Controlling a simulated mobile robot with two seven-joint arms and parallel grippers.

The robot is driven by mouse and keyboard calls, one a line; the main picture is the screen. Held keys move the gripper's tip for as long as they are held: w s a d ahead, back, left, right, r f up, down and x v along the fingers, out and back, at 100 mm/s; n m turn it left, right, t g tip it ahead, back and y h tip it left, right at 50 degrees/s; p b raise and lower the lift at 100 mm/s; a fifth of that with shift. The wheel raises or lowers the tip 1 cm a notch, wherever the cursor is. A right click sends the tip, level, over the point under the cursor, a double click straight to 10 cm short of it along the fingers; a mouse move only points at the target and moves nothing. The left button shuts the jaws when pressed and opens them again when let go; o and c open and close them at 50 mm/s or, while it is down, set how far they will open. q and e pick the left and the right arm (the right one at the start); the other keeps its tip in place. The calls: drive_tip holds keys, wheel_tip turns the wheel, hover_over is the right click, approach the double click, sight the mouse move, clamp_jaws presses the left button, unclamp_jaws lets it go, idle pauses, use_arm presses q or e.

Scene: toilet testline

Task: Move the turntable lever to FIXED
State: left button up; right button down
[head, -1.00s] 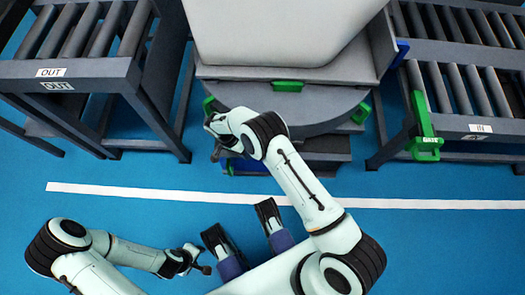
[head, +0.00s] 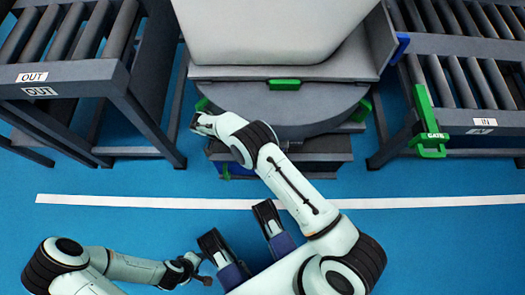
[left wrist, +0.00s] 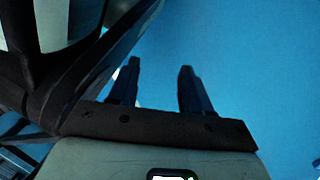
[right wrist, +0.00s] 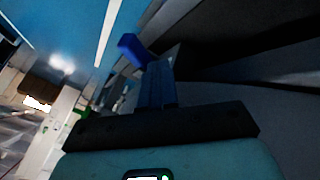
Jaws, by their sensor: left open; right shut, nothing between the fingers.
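The grey round turntable (head: 290,108) stands in front of me under a large pale body (head: 270,30). Green tabs show at its front (head: 284,85) and right side (head: 362,111). I cannot make out which part is the lever, and no FIXED mark is readable. My right gripper (head: 196,124) is at the turntable's left front edge, its fingers mostly hidden in the head view. In the right wrist view its fingers (right wrist: 156,84) are shut and empty, with a blue block (right wrist: 131,48) near the tips. My left gripper (left wrist: 158,85) is open and empty over blue floor, away from the turntable.
An OUT roller conveyor (head: 75,60) stands at the left and an IN roller conveyor (head: 465,85) at the right, with a green gate (head: 428,125). Their legs flank the turntable. A white line (head: 150,201) crosses the open blue floor nearer me.

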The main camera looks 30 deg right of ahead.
drive_tip(key=b+x, duration=0.1)
drive_tip(key=x, duration=0.5)
drive_tip(key=shift+f, duration=0.1)
drive_tip(key=s, duration=0.1)
drive_tip(key=s+d, duration=0.1)
drive_tip(key=shift+s+d+f+p, duration=0.1)
drive_tip(key=shift+s+d+p, duration=0.1)
drive_tip(key=shift+s+p, duration=0.1)
use_arm(q)
drive_tip(key=shift+s+f, duration=0.3)
drive_tip(key=shift+s, duration=0.15)
use_arm(e)
drive_tip(key=shift+s+d, duration=0.25)
drive_tip(key=shift+s, duration=0.4)
